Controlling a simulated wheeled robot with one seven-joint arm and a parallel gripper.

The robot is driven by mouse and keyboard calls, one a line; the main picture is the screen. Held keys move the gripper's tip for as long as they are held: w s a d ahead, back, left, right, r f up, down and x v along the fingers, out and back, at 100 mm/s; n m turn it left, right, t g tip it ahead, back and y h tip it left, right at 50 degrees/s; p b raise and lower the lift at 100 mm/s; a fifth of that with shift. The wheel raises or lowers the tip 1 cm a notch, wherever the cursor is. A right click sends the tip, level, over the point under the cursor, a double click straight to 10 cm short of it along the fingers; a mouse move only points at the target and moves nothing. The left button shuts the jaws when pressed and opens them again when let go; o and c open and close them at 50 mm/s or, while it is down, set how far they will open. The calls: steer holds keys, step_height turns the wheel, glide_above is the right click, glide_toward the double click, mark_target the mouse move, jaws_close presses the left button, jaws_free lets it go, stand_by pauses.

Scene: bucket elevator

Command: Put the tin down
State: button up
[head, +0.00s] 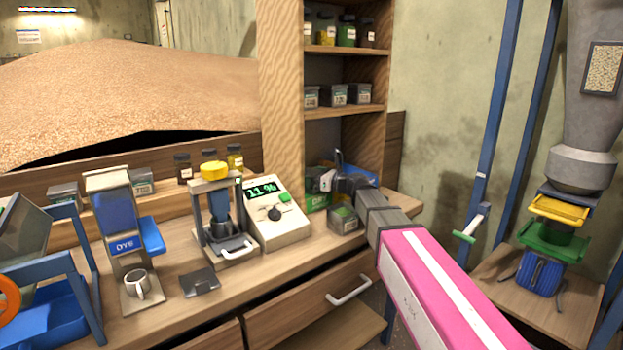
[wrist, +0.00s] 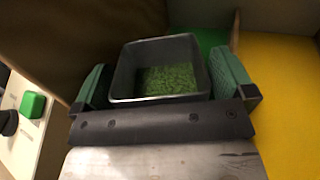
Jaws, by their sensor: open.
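In the wrist view a dark grey, open-topped square tin (wrist: 155,52) holds green granules. It sits between the two green fingers of my gripper (wrist: 165,85). The fingers are spread, with the tin's walls close to both; I cannot tell whether either touches. In the head view my gripper (head: 327,180) is at the back of the bench by the lowest shelf bay, partly hidden by my own wrist. A small grey tin with green contents (head: 344,219) stands on the bench just in front of it. I cannot tell whether this is the same tin.
A white moisture meter (head: 277,215) reading 11% stands left of my gripper; its green button (wrist: 33,105) shows in the wrist view. A press (head: 222,225) and a blue DYE dispenser (head: 120,235) with a mug (head: 143,286) stand further left. Shelves above hold several jars and tins.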

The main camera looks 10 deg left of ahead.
steer(key=v, duration=0.7)
steer(key=shift+d, duration=0.15)
